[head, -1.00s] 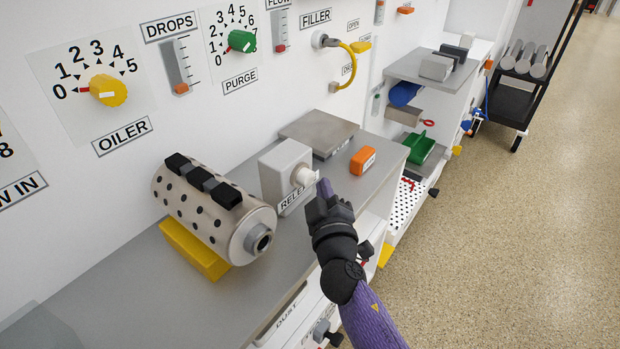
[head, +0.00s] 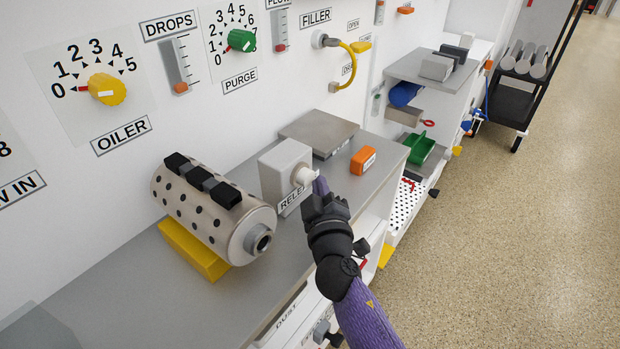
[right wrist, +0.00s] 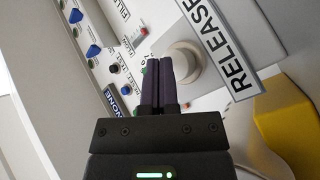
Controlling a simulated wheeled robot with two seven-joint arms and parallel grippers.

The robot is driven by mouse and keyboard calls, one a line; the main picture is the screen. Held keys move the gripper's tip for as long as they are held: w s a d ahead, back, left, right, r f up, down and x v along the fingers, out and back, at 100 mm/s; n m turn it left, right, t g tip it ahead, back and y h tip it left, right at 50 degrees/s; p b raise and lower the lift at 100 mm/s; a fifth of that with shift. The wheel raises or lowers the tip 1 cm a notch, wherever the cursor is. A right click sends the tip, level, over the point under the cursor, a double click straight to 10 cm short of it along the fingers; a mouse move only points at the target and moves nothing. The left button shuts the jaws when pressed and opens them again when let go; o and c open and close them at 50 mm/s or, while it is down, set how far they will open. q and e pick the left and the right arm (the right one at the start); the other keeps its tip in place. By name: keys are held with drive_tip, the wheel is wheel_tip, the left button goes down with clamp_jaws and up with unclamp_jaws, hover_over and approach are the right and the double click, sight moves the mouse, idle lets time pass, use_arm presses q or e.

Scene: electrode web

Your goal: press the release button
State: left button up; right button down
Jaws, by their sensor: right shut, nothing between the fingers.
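The release button is a white round knob (head: 304,175) on the front of a light grey box (head: 286,168) with a RELEASE label, partly hidden in the head view. The button also shows in the right wrist view (right wrist: 183,62), beside the label (right wrist: 222,50). My right gripper (head: 320,186) is shut and empty, its purple fingertips close to the button's front right side. In the right wrist view its fingers (right wrist: 160,62) overlap the button's left edge; I cannot tell whether they touch it. My left gripper is not in view.
A perforated cylinder (head: 213,212) on a yellow block (head: 192,250) stands left of the box. An orange block (head: 363,160) and a grey plate (head: 318,131) lie on the grey counter (head: 140,290) behind it. Open floor (head: 500,230) lies to the right.

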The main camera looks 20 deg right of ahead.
drive_tip(key=shift+w+a+b, duration=0.35)
drive_tip(key=shift+w+a, duration=0.05)
drive_tip(key=shift+w, duration=0.3)
idle(0.6)
drive_tip(key=shift+s, duration=0.1)
drive_tip(key=shift+s+d+p, duration=0.35)
drive_tip(key=shift+s+d, duration=0.25)
drive_tip(key=shift+s, duration=0.35)
drive_tip(key=shift+s+d, duration=0.5)
drive_tip(key=shift+s, duration=0.35)
drive_tip(key=s, duration=0.1)
drive_tip(key=s+d, duration=0.1)
drive_tip(key=shift+s+d+p, duration=0.3)
drive_tip(key=shift+s+p, duration=0.05)
drive_tip(key=shift+p, duration=0.05)
